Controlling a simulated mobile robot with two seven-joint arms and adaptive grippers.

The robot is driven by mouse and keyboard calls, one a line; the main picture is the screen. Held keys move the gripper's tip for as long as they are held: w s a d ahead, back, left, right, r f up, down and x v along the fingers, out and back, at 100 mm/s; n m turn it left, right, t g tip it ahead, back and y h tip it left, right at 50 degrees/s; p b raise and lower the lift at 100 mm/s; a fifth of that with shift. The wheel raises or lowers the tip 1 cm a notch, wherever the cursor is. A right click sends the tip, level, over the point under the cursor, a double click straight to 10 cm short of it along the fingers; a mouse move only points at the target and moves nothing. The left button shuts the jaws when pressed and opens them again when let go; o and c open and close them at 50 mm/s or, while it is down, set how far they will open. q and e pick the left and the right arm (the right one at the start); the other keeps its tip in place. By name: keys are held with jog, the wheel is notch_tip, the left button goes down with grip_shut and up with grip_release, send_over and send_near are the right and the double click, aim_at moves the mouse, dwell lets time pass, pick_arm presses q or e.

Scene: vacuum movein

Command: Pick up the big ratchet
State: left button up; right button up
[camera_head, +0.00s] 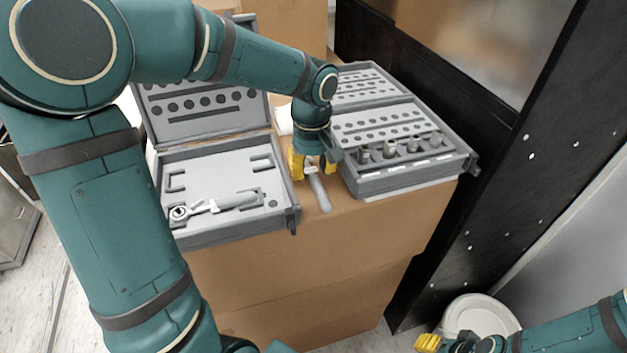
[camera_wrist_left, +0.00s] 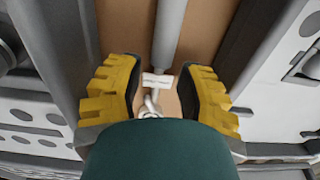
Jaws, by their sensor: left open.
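The big ratchet (camera_head: 320,194) lies on the cardboard box top in the gap between two grey tool cases. Its grey handle points toward the box's front edge. In the left wrist view, its handle (camera_wrist_left: 169,40) runs up the picture, with a white collar and silvery neck below; its head is hidden by my gripper. My left gripper (camera_head: 313,166) is open over it, and its yellow fingers (camera_wrist_left: 166,95) stand on either side of the neck with gaps, not closed on it. My right gripper (camera_head: 430,343) shows only partly at the bottom right, low and far from the ratchet.
The left open case (camera_head: 228,172) holds a smaller ratchet (camera_head: 215,205). The right open case (camera_head: 405,180) holds several sockets. Both case walls are close beside my left gripper. A dark panel (camera_head: 480,200) stands at the right, and a white bucket (camera_head: 482,313) is on the floor.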

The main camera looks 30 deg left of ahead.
pick_arm(q)
jog(key=shift+f, duration=0.65)
grip_shut()
